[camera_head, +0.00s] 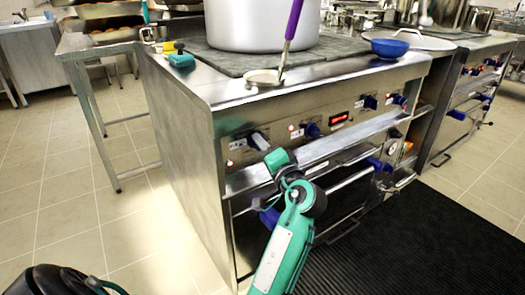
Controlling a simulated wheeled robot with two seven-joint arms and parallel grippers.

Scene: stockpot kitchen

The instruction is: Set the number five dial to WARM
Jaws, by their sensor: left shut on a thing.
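The stove's front panel (285,140) carries a row of dials; their numbers and the WARM mark are too small to read. My left gripper (259,140) is at the leftmost dial on the near end of the panel and is shut on it. The gripper hides most of this dial, so I cannot tell where it points. My right gripper is not in view.
An oven handle bar (348,181) runs below the panel. A black mat (420,240) covers the floor in front.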

